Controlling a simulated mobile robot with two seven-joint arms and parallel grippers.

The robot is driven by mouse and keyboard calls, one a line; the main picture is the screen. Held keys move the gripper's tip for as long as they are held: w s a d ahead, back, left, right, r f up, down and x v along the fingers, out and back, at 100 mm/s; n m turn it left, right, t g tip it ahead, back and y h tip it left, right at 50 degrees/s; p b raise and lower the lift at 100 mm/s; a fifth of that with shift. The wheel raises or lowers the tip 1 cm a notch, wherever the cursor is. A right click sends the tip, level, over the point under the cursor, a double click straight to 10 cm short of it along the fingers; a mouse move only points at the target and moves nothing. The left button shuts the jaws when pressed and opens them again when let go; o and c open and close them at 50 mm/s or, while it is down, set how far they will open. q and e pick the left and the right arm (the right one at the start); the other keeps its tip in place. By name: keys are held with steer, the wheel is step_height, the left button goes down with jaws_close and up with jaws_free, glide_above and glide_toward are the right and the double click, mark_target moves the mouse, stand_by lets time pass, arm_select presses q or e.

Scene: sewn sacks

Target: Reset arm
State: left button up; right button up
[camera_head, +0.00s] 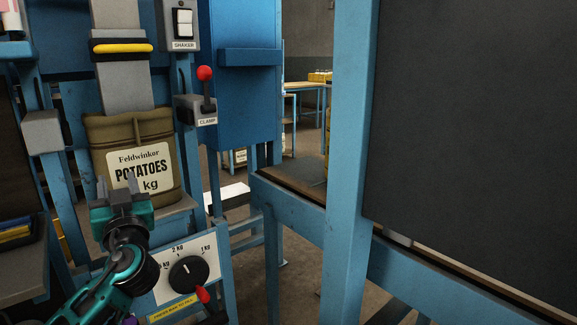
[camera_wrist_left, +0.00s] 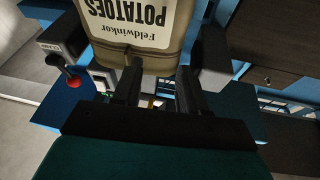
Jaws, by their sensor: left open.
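My left gripper (camera_head: 121,190) is in front of the lower part of a brown potato sack, its teal and black arm coming in from the lower left. In the left wrist view the left gripper (camera_wrist_left: 158,82) has its two dark fingers apart, with nothing seen between them. The sack (camera_head: 168,140), labelled "Feldwinkor POTATOES", stands upright under a grey spout with a yellow band. It also shows in the left wrist view (camera_wrist_left: 150,60), upside down, just beyond the fingertips. Whether the fingers touch it, I cannot tell. My right gripper is not in view.
A clamp lever with a red knob (camera_head: 205,74) and a shaker switch (camera_head: 183,24) are right of the spout. A dial panel (camera_head: 186,272) sits below. A blue post (camera_head: 345,160) and dark panel (camera_head: 470,120) block the right side.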

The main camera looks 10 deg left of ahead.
arm_select(q)
steer(key=s+d+f+m+h, duration=0.1)
steer(key=d+f+m+h, duration=0.15)
steer(key=f, duration=0.45)
steer(key=d+f+m+h, duration=0.2)
steer(key=f+m+h, duration=0.2)
steer(key=f, duration=0.3)
steer(key=s+d+f+m+g+h, duration=0.2)
steer(key=s+d+f+m+h, duration=0.15)
steer(key=s+f, duration=0.4)
steer(key=s+d+f+m+g+h, duration=0.3)
steer(key=s+d+f+h, duration=0.15)
steer(key=f, duration=0.55)
steer(key=s+d+f+m+g+h, duration=0.25)
steer(key=s+d+f, duration=0.2)
steer(key=s, duration=0.35)
steer(key=d+r+n+t, duration=0.2)
steer(key=d+n, duration=0.3)
steer(key=d, duration=0.4)
step_height(320, 180, up, 12)
steer(key=a+p, duration=0.2)
steer(key=p, duration=1.5)
steer(key=shift+s+a, duration=0.4)
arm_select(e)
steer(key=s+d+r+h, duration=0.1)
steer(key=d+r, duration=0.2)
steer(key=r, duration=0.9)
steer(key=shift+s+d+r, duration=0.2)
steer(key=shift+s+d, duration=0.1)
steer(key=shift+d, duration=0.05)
